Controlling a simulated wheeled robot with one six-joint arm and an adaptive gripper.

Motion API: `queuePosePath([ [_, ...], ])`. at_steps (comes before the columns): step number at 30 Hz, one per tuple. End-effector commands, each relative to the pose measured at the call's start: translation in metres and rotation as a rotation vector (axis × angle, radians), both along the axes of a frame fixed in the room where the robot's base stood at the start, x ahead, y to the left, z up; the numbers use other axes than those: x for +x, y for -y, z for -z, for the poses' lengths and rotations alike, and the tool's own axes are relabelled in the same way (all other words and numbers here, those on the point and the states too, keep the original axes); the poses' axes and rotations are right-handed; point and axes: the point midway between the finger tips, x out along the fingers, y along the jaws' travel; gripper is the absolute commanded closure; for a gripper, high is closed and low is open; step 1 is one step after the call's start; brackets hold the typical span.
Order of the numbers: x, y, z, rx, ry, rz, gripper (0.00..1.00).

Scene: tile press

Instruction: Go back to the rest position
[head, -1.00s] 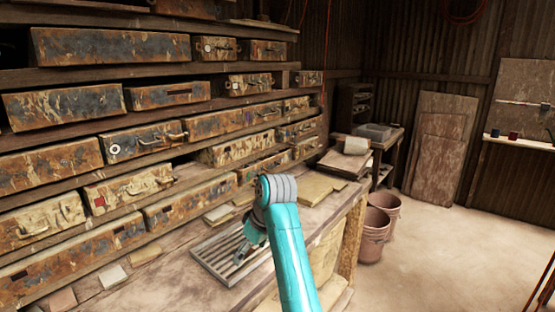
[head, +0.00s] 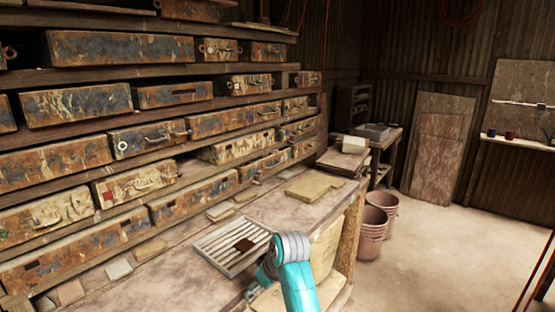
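My teal arm with its grey joint (head: 290,246) rises from the bottom of the head view, in front of the workbench (head: 180,262). The fingers of my gripper cannot be made out; the end of the arm is hidden behind the joint or out of sight. A pale slatted rack (head: 213,246) lies on the bench to the left of the arm. A small dark brown tile (head: 244,245) lies on the rack's slats, apart from the visible arm.
Shelves of rusty, worn drawers (head: 120,47) fill the left wall. Flat boards (head: 310,187) and loose tiles (head: 118,269) lie on the bench. Brown buckets (head: 373,231) stand on the floor beyond the bench end. The floor (head: 450,255) at right is open.

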Motion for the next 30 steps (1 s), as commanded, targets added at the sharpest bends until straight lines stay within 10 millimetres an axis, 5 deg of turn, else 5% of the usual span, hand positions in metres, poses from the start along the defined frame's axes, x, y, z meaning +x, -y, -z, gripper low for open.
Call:
queuePosePath([
  [6,-0.030,0.028,0.081,0.034,0.051,0.098,0.15],
  [15,-0.091,0.071,0.168,0.080,0.144,0.234,0.15],
  [24,-0.172,0.114,0.224,0.121,0.242,0.358,0.15],
  [30,-0.233,0.141,0.242,0.146,0.310,0.432,0.15],
])
